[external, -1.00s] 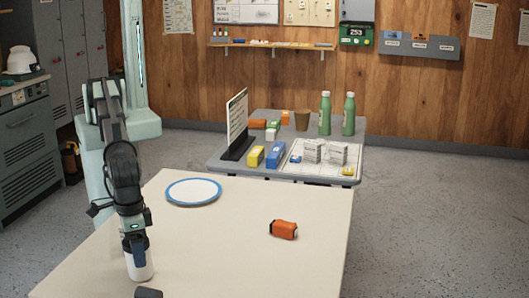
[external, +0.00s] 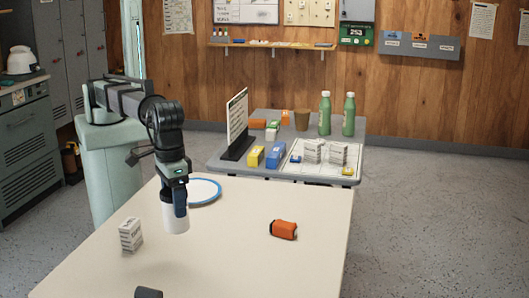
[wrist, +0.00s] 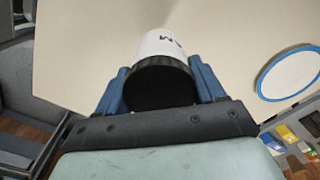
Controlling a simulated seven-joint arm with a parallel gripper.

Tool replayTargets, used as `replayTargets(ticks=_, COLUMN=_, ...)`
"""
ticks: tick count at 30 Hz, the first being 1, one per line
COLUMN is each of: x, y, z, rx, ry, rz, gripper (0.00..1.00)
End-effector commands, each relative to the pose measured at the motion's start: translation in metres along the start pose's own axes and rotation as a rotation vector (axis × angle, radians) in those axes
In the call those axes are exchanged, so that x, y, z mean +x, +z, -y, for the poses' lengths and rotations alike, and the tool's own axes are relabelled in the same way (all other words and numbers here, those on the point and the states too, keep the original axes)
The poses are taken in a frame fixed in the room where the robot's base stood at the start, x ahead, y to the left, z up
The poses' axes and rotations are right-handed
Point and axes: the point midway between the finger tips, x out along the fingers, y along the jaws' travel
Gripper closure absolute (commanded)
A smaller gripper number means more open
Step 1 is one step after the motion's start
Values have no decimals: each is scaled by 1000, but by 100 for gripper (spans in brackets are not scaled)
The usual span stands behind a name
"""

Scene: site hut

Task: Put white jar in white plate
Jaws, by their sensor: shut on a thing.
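The white jar (external: 175,217) hangs upright in my gripper (external: 174,196), which is shut on it, in front of the plate in the external view. In the wrist view the jar (wrist: 161,43) shows its black lid, with blue fingers of my gripper (wrist: 160,85) on both sides. The white plate (external: 205,192) with a blue rim lies on the cream table, partly hidden behind my gripper. In the wrist view the plate (wrist: 290,75) is at the right edge, apart from the jar.
A small white box (external: 131,234) stands at the table's left. An orange object (external: 284,229) lies to the right, and a dark object (external: 148,293) is at the front edge. A grey table (external: 215,165) with bottles, boxes and a sign stands behind.

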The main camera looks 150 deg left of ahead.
Motion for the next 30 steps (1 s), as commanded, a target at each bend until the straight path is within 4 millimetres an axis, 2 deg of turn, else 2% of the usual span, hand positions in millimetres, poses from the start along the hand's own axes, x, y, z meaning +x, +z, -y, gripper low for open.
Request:
replayTargets(ticks=1, x=-4, y=-24, z=9, rx=-26, ry=1, rz=0, gripper=74)
replayTargets(ticks=6, x=-11, y=-88, z=49, rx=-100, ry=1, rz=0, gripper=74)
replayTargets(ticks=8, x=-13, y=-108, z=67, rx=-124, ry=1, rz=0, gripper=74)
replayTargets(ticks=12, x=-16, y=-147, z=115, rx=-178, ry=1, rz=0, gripper=74)
replayTargets(ticks=16, x=-17, y=-173, z=166, rx=-220, ry=1, rz=0, gripper=74)
replayTargets(ticks=22, x=-12, y=-189, z=252, rx=-237, ry=1, rz=0, gripper=74)
replayTargets(ticks=27, x=-5, y=-178, z=312, rx=-195, ry=1, rz=0, gripper=74)
replayTargets(ticks=30, x=0, y=-171, z=336, rx=-160, ry=1, rz=0, gripper=74)
